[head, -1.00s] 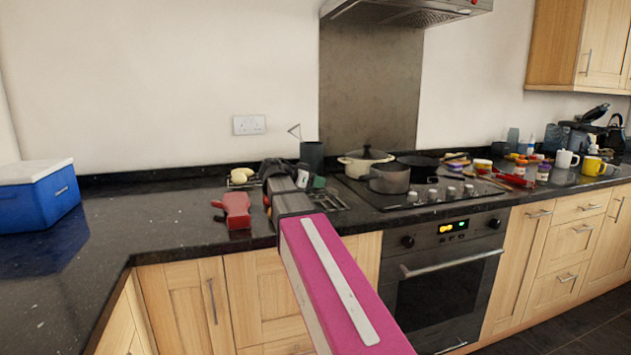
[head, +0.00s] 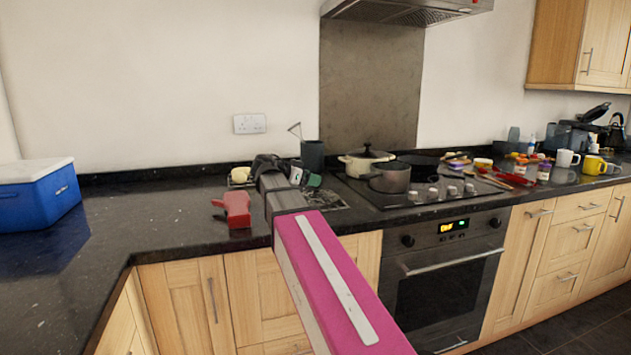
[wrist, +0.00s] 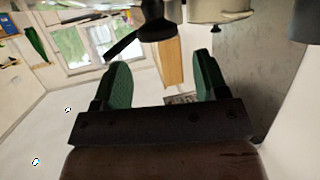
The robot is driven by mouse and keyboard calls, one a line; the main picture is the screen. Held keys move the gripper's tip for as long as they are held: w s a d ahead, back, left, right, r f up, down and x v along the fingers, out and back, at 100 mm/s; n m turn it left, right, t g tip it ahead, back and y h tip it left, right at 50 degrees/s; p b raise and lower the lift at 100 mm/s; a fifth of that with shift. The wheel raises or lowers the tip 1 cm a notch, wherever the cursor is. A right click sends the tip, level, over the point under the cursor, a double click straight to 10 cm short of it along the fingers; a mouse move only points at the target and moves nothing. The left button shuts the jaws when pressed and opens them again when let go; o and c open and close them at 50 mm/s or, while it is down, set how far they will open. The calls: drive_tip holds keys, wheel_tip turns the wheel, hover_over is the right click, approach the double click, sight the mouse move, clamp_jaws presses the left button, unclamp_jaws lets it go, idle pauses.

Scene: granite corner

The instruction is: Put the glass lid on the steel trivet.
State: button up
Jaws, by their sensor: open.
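The only lid I make out in the head view is a dark lid with a knob (head: 367,152), on the cream pot at the back of the hob. I cannot tell whether it is the glass lid. A flat patterned metal piece (head: 334,201) on the counter left of the hob may be the steel trivet; my arm partly hides it. My gripper (head: 308,180) is above the counter near it, left of the pots. Its green fingers show apart in the wrist view (wrist: 162,64), with nothing held between them.
A grey saucepan (head: 390,177) stands on the hob in front of the cream pot (head: 351,165). A dark green canister (head: 312,155) stands behind my gripper. A red object (head: 237,209) lies to the left, a blue cooler (head: 38,203) farther left. The counter between them is clear.

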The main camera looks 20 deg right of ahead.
drive_tip(key=v, duration=0.9)
drive_tip(key=shift+r, duration=0.2)
drive_tip(key=shift+a, duration=0.1)
